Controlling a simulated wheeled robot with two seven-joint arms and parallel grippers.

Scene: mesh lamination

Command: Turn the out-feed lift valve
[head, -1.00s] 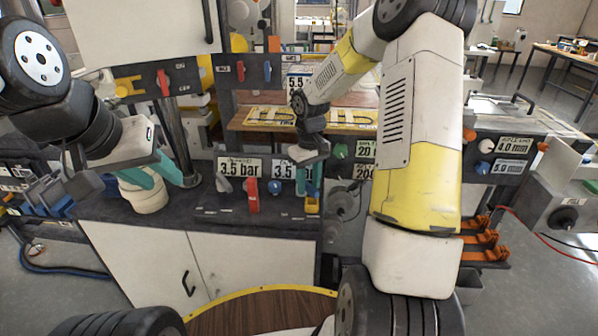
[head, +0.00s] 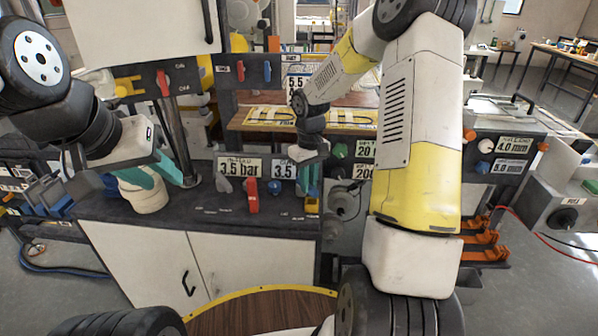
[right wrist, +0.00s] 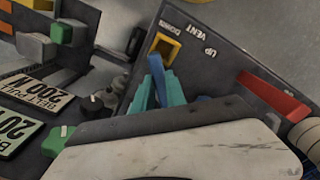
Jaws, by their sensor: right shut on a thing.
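My right gripper (right wrist: 162,92) reaches down at the right end of the bench-top valve panel. Its teal fingers are shut on a blue lever (right wrist: 156,72), mostly hidden between them. Beside it are a yellow part (right wrist: 165,47) and the marks UP, VENT and DOWN. In the head view the right gripper (head: 309,183) stands upright there, just above the yellow part (head: 312,206). My left gripper (head: 128,182) hangs at the left over the bench, its teal fingers apart and empty in front of a pale round part.
Beside the held lever are a blue knob (head: 275,187), a red lever (head: 251,196) and a grey lever (head: 223,183). Pressure signs stand behind them. A green knob (head: 340,150) is to the right. The red lever also shows in the right wrist view (right wrist: 274,95).

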